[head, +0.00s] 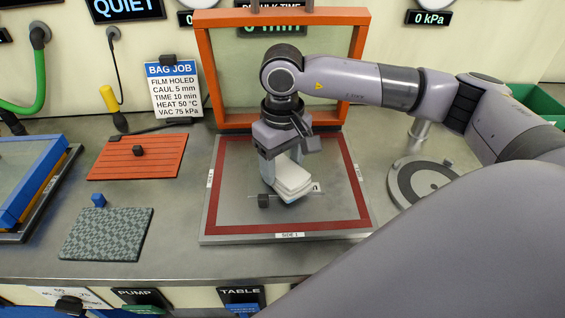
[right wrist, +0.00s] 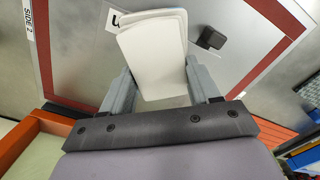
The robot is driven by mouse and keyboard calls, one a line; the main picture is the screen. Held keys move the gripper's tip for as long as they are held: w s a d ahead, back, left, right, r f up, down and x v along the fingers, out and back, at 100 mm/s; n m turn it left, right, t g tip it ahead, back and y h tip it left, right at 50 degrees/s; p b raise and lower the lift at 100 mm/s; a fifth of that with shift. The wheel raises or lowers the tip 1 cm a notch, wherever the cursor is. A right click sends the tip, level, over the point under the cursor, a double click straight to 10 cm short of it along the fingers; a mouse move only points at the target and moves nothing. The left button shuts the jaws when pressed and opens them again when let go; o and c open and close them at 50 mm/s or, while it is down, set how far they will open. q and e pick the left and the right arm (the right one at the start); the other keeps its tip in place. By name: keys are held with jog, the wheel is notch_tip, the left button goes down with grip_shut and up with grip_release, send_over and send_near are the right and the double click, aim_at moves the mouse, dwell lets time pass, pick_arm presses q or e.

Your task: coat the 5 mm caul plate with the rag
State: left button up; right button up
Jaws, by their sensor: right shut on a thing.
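My right gripper (head: 284,166) is shut on a folded white rag (head: 294,181), low over the middle of the red-bordered table plate (head: 219,222). In the right wrist view, the rag (right wrist: 150,52) sticks out between the two fingers. Under it is a flat grey caul plate (head: 238,190) with a small black knob (head: 263,201); the knob also shows in the right wrist view (right wrist: 210,38). The plate's label is mostly hidden by the rag, so its thickness cannot be read. I cannot tell whether the rag touches the plate. My left gripper is out of view.
An orange frame (head: 206,75) stands upright behind the plate. An orange slatted mat (head: 165,158) and a grey checkered mat (head: 120,240) lie to the left, beside a blue-framed panel (head: 50,165). A round grey device (head: 400,185) sits right. The job sign (head: 172,90) reads caul 5 mm.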

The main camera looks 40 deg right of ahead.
jog(key=shift+r+p, duration=1.45)
jog(key=shift+r, duration=1.75)
